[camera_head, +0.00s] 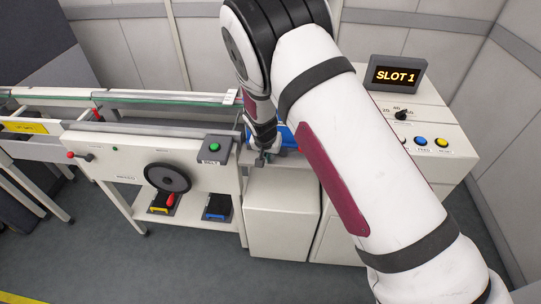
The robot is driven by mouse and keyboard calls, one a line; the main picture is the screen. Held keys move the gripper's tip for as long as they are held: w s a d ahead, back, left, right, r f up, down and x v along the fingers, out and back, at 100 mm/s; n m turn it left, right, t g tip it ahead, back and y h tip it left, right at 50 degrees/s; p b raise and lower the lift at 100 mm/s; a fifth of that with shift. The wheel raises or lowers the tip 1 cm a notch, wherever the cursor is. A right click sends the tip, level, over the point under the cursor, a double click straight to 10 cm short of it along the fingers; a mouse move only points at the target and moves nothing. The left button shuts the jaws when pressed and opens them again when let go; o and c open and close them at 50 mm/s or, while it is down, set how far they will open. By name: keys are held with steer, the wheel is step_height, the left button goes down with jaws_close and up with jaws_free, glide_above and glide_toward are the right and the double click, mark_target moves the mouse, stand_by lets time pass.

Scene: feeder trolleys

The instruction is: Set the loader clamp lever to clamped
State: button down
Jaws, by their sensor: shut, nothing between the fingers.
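A lever with a red ball knob (70,155) sticks out to the left from the white front panel (125,162) at the left. Its label is too small to read, so I cannot tell whether it is the loader clamp lever. My gripper (260,160) points down near the middle of the view, at the right end of that panel and well to the right of the red knob. It is shut and empty. My arm hides much of the area right of the gripper, including part of a blue object (287,136).
A black handwheel (167,178) and a green button box (214,147) are on the panel. A conveyor rail (170,98) runs behind it. A white console (440,135) with a knob, blue and yellow buttons and a "SLOT 1" display (396,75) stands at the right.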

steer(key=shift+w+a+m, duration=0.1)
steer(key=shift+w+m, duration=0.05)
steer(key=shift+m, duration=0.15)
steer(key=m+b, duration=0.1)
steer(key=w+m+h, duration=0.1)
steer(key=shift+w+a+f+m+b, duration=0.1)
steer(key=shift+w+a+m+b, duration=0.15)
steer(key=shift+a+m+b, duration=0.15)
steer(key=m, duration=0.1)
steer(key=w+m+g+h+b, duration=0.1)
steer(key=shift+w+a+m, duration=0.15)
steer(key=shift+m, duration=0.25)
steer(key=shift+w+b, duration=0.15)
steer(key=shift+b, duration=0.3)
steer(key=shift+w, duration=0.1)
steer(key=shift+a, duration=0.1)
